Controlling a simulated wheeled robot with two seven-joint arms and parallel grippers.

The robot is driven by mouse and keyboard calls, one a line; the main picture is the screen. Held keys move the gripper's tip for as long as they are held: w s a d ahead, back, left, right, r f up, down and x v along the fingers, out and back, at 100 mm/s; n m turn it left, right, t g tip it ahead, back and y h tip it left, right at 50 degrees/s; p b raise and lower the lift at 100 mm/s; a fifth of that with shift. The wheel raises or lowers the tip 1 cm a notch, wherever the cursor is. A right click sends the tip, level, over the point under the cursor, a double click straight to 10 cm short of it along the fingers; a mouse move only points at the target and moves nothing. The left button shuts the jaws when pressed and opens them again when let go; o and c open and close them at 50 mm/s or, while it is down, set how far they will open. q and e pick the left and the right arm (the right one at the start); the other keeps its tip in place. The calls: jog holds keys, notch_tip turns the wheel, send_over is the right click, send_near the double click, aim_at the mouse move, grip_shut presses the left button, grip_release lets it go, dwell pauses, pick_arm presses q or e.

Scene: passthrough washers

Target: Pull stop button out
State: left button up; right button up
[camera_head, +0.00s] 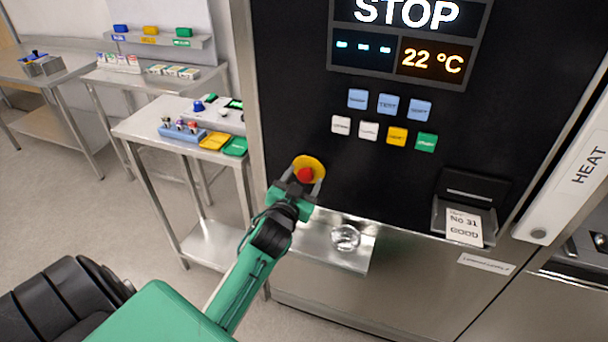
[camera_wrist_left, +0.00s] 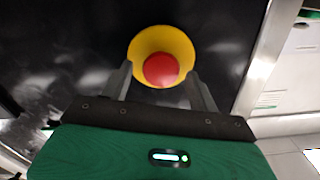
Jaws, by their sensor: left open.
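The stop button is a red knob (camera_head: 305,175) on a round yellow base (camera_head: 312,165), set low on the left of the black machine panel (camera_head: 300,60). In the left wrist view the red knob (camera_wrist_left: 161,70) sits in front of the yellow disc (camera_wrist_left: 163,43). My left gripper (camera_head: 296,186) is right at the button, with its fingers apart. In the left wrist view its two fingers (camera_wrist_left: 160,85) stand to either side below the knob, with gaps visible. Whether they touch it cannot be told. The display (camera_head: 408,14) reads STOP. My right gripper is not in view.
A metal shelf (camera_head: 320,250) with a glass dish (camera_head: 346,238) juts out below the button. Blue, white, yellow and green keys (camera_head: 397,136) lie above right. A printer slip (camera_head: 464,226) hangs at right. A side table (camera_head: 150,128) with trays stands at left.

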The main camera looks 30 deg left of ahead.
pick_arm(q)
jog(key=shift+w+a, duration=0.15)
jog(key=shift+w, duration=0.35)
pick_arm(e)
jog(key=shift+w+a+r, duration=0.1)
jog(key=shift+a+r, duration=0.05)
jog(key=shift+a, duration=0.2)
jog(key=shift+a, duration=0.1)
pick_arm(q)
grip_shut()
jog(key=shift+s+p, duration=0.45)
jog(key=shift+s, duration=0.1)
jog(key=shift+w, duration=0.1)
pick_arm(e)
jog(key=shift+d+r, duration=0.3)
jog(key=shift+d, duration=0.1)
pick_arm(q)
grip_release()
